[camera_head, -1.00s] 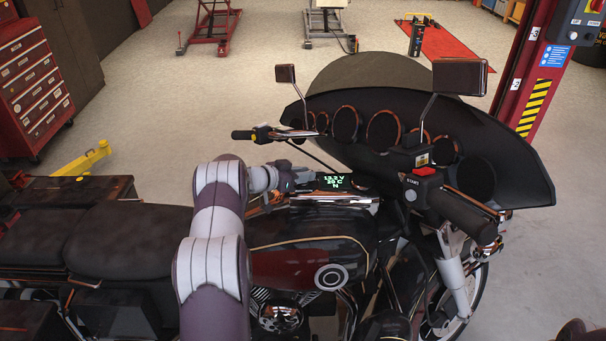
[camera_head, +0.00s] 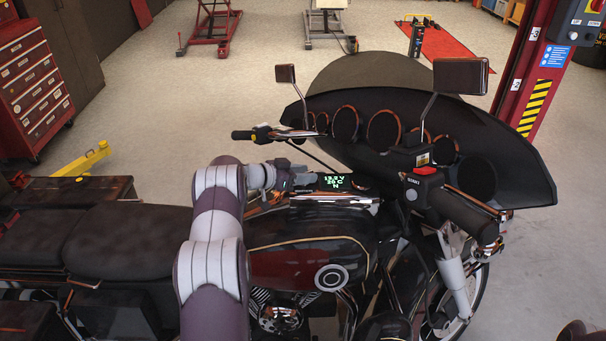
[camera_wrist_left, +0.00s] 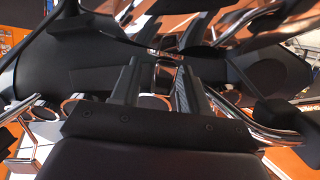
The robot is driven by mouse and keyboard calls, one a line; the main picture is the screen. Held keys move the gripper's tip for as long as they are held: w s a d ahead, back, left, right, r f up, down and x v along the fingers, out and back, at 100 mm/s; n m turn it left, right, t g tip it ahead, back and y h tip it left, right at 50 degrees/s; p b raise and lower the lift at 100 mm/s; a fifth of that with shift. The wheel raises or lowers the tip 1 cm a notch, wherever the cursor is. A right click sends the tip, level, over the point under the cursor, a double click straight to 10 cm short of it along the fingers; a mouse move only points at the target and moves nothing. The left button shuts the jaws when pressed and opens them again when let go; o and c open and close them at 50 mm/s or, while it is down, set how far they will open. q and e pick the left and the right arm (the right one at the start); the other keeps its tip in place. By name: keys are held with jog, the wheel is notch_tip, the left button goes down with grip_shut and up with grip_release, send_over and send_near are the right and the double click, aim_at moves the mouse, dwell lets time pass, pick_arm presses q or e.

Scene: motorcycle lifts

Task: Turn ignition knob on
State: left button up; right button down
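My left gripper (camera_head: 296,178) reaches over the motorcycle's tank to the dash, just left of the lit display (camera_head: 335,182). In the left wrist view its two fingers (camera_wrist_left: 160,82) stand apart. A small orange and chrome piece (camera_wrist_left: 166,74) shows between and beyond the fingertips. It may be the ignition knob, but I cannot tell for sure, nor whether the fingers touch it. In the head view the gripper and wrist hide the knob's area. The display shows green text.
The handlebar's left grip (camera_head: 243,135) and right grip (camera_head: 462,212) flank the dash. A red switch (camera_head: 425,171) sits by the right grip. The windshield fairing (camera_head: 430,110) and mirrors (camera_head: 461,77) stand beyond. A red tool cabinet (camera_head: 35,85) is at far left.

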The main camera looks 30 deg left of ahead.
pick_arm(q)
jog(key=b+v, duration=0.2)
jog(key=v, duration=1)
jog(key=shift+s, duration=0.3)
jog(key=shift+a+r, duration=0.15)
jog(key=s+a+f+n+g+y, duration=0.1)
jog(key=s+a+f+n+y, duration=0.1)
jog(key=a+f+n+y, duration=0.55)
jog(key=s+d+m+g+y, duration=0.1)
jog(key=s+d+g+y, duration=0.2)
jog(key=s+d+g, duration=0.1)
jog(key=s+d+r+g+h, duration=0.1)
jog(key=s+d+r+g, duration=0.1)
jog(key=s+d, duration=0.4)
jog(key=s+d+r+m+g+h, duration=0.1)
jog(key=s+d, duration=0.5)
jog(key=d, duration=0.9)
jog(key=s+d+r+g+h, duration=0.1)
jog(key=s+d+r+g, duration=0.1)
jog(key=s+d, duration=0.5)
jog(key=d+r, duration=0.1)
jog(key=d, duration=0.2)
jog(key=shift+d+r+g, duration=0.4)
